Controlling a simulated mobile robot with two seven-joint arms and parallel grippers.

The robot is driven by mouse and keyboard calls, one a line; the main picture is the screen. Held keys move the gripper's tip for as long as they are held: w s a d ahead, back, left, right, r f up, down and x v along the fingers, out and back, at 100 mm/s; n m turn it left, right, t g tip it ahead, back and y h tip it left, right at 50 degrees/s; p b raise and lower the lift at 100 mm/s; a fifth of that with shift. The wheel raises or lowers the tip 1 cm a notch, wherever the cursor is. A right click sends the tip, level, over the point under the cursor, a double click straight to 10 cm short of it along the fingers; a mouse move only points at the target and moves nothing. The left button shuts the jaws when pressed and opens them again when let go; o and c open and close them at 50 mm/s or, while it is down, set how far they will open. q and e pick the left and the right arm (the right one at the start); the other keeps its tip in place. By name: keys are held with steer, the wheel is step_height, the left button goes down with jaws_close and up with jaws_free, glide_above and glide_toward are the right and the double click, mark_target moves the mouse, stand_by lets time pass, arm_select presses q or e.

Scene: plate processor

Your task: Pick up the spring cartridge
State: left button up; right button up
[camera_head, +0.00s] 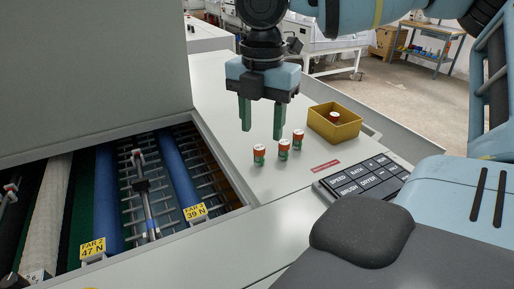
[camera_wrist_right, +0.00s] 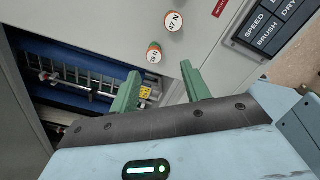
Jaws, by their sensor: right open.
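In the right wrist view, a cartridge marked 47 N (camera_wrist_right: 174,21) and another (camera_wrist_right: 154,52), whose label is hard to read, lie beyond the open fingers (camera_wrist_right: 160,77). My left gripper is not in view.
A yellow bin (camera_head: 350,132) holding another cartridge stands behind to the right. A black keypad (camera_head: 365,180) is at the deck's right. An open roller bay (camera_head: 140,190) with yellow tags, one reading 47 N and one 39 N, lies left, beside a tall grey panel (camera_head: 90,70).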

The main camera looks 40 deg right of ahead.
mark_target(260, 147)
steer(key=shift+w+f, duration=0.2)
steer(key=shift+f, duration=0.85)
steer(key=shift+w+d+f, duration=0.15)
steer(key=shift+f, duration=1.15)
steer(key=shift+w+d+f, duration=0.1)
steer(key=shift+d+f, duration=0.05)
steer(key=shift+f, duration=1.1)
jaws_close()
step_height(260, 147, up, 10)
steer(key=shift+r, duration=0.1)
